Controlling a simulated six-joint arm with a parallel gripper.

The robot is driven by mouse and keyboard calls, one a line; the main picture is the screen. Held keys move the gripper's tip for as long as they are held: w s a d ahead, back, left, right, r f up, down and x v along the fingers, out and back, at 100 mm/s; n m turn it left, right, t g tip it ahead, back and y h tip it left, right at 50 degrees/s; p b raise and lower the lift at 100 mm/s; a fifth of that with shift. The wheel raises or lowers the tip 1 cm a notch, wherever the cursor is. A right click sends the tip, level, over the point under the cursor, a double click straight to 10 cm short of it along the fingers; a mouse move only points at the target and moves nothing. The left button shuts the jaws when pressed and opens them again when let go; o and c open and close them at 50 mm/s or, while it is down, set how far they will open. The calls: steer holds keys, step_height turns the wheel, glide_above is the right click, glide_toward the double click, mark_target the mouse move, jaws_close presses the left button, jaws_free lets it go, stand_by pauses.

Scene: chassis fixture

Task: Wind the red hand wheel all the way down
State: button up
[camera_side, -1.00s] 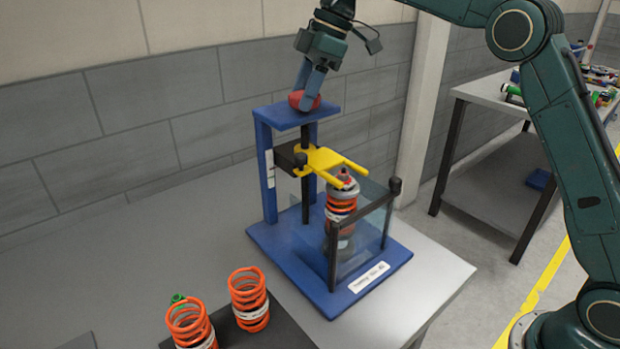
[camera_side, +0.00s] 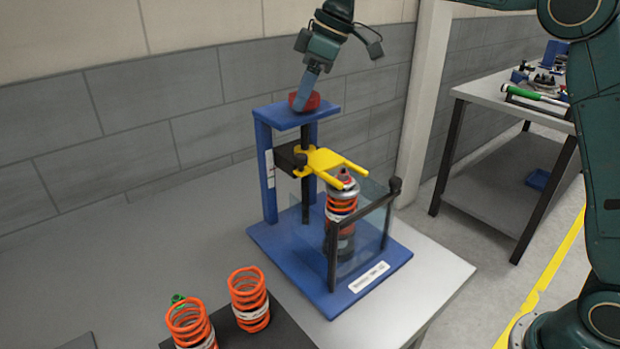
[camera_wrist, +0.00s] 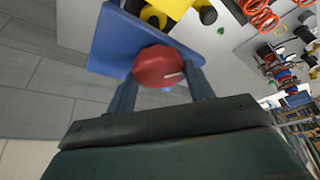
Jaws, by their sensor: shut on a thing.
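The red hand wheel (camera_side: 305,101) sits on top of the blue press frame (camera_side: 283,118). My gripper (camera_side: 301,103) points down at it and is shut on the wheel. In the wrist view the red wheel (camera_wrist: 156,66) lies between my two fingers (camera_wrist: 160,85), and a pale mark shows on its face. The yellow fork (camera_side: 322,160) rides on the dark upright screw below the frame top. Its prongs reach over the upper end of a shock absorber with an orange spring (camera_side: 341,212), which stands upright behind a clear guard (camera_side: 365,235).
Two orange springs (camera_side: 248,299) stand on a dark mat (camera_side: 277,329) at the front. The guard's dark bar (camera_side: 364,222) stands at the base's front right. A second table (camera_side: 490,95) with tools is at the back right. The bench left of the press is clear.

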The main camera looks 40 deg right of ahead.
steer(key=shift+s+a+m+t+h, duration=0.1)
steer(key=shift+m+t+h, duration=0.2)
steer(key=shift+m, duration=0.7)
steer(key=shift+a+m+t+h, duration=0.15)
steer(key=shift+m+h, duration=0.25)
steer(key=shift+m, duration=0.6)
steer(key=m+h, duration=0.1)
steer(key=m, duration=0.3)
steer(key=shift+d+m+t+h, duration=0.1)
steer(key=shift+m+t+h, duration=0.15)
steer(key=shift+m+h, duration=0.95)
steer(key=shift+m, duration=1.1)
steer(key=shift+d+m, duration=0.1)
steer(key=shift+m, duration=0.3)
steer(key=shift+m, duration=0.3)
steer(key=shift+m+g+h, duration=0.4)
steer(key=shift+m+h, duration=0.3)
steer(key=shift+m, duration=0.5)
steer(key=o, duration=0.9)
